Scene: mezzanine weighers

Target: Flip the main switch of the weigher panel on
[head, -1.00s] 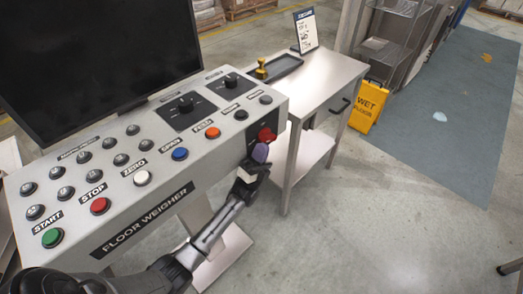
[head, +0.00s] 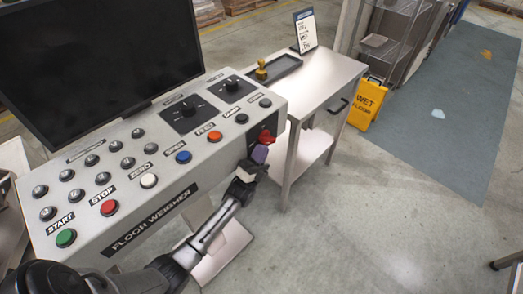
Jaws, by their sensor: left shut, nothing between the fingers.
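The weigher panel (head: 209,150) is a grey console labelled FLOOR WEIGHER, with a dark screen above it. The main switch (head: 267,136) is a red rotary handle on a dark plate at the panel's right end face. My left gripper (head: 260,154) is shut, its purple fingertips right at the lower front of the red handle. They look to be touching or very close; I cannot tell which. The fingers partly hide the switch, and its position is not readable. My right gripper is not in view.
Coloured buttons, including green START (head: 66,238) and red STOP (head: 109,207), line the panel top near my arm. A side table (head: 325,78) with a black tray (head: 279,69) stands to the right. A yellow wet-floor sign (head: 366,103) stands beyond. Floor at right is open.

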